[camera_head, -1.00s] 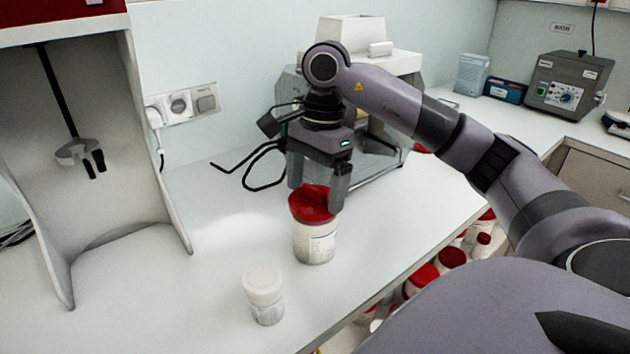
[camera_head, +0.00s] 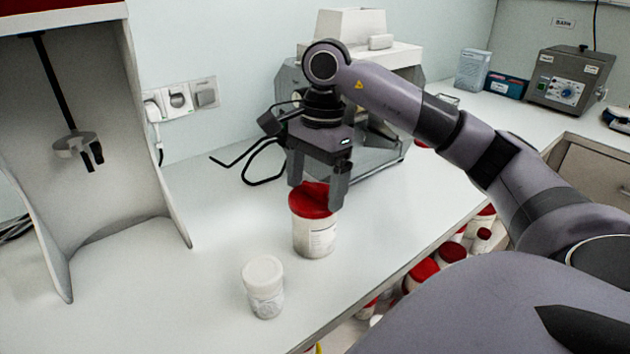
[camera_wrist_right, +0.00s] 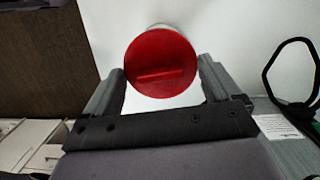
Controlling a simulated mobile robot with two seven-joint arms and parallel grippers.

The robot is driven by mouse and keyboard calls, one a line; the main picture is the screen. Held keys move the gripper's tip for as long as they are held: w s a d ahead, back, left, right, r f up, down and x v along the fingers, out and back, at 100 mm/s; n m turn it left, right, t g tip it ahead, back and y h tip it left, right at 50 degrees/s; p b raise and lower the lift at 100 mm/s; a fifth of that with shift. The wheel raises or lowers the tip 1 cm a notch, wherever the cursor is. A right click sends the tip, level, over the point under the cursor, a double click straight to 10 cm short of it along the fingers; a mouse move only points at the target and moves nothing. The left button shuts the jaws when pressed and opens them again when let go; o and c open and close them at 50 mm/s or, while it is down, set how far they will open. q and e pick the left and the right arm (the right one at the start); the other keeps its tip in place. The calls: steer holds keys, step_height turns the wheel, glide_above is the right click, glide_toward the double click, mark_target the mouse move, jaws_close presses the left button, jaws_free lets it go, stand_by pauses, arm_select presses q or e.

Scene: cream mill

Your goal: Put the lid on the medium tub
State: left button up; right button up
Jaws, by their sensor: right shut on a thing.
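The medium tub (camera_head: 314,238) is a white, labelled, upright tub on the white bench. The red lid (camera_head: 314,198) is at its top, and I see no clear gap between them. In the right wrist view the round red lid (camera_wrist_right: 162,62) has a raised bar across it and hides most of the tub. My right gripper (camera_head: 318,196) points down over the tub, shut on the lid with a finger on each side; the fingers also show in the wrist view (camera_wrist_right: 162,85). My left gripper is not in view.
A small tub with a white lid (camera_head: 264,287) stands in front of the medium tub. A machine (camera_head: 370,120) with black cables stands behind. A cabinet with a stirrer (camera_head: 100,200) is at left. Red-lidded tubs (camera_head: 424,270) sit below the bench's front edge.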

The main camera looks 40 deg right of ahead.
steer(key=shift+f+b, duration=0.4)
steer(key=shift+f, duration=0.2)
stand_by(1.5)
steer(key=o, duration=0.8)
steer(key=shift+r+p, duration=1.9)
steer(key=shift+r, duration=0.45)
steer(key=shift+f, duration=0.1)
jaws_close()
